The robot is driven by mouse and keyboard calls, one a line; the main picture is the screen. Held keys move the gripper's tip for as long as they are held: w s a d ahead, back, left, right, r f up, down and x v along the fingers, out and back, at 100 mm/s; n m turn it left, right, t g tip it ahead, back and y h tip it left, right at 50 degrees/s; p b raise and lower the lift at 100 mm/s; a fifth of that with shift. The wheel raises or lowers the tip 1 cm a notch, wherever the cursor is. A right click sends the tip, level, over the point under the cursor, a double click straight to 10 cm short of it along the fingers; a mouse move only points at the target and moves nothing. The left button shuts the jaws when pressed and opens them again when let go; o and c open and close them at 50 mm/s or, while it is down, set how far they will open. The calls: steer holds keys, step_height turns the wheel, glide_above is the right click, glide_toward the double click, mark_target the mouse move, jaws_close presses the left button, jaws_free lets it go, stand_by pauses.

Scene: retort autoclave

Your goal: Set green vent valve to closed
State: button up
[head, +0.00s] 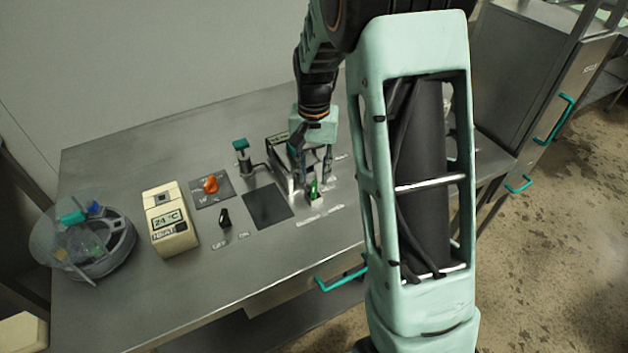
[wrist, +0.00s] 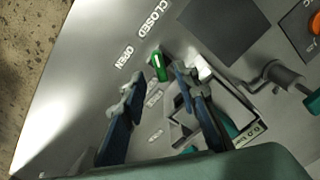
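The green vent valve (head: 313,190) is a small upright handle on the steel bench top. In the wrist view the green vent valve (wrist: 159,66) stands beside printed OPEN (wrist: 125,57) and CLOSED (wrist: 152,18) labels. I cannot tell for sure which label it points at. My gripper (wrist: 156,86) is open, with one dark finger to each side of the line towards the handle. No contact with the handle is visible. In the head view my gripper (head: 311,168) hangs over the bench just behind the valve, partly hiding what is there.
A metal-framed device with a display (head: 278,140) stands close by the gripper. A teal-topped lever (head: 241,150), dark square plate (head: 267,204), orange knob (head: 211,184), black knob (head: 224,218), beige thermometer box (head: 170,225) and round clear-lidded container (head: 85,235) lie left. The bench front is clear.

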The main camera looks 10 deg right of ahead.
mark_target(314, 186)
step_height(314, 186, up, 8)
steer(key=shift+r, duration=0.2)
stand_by(0.6)
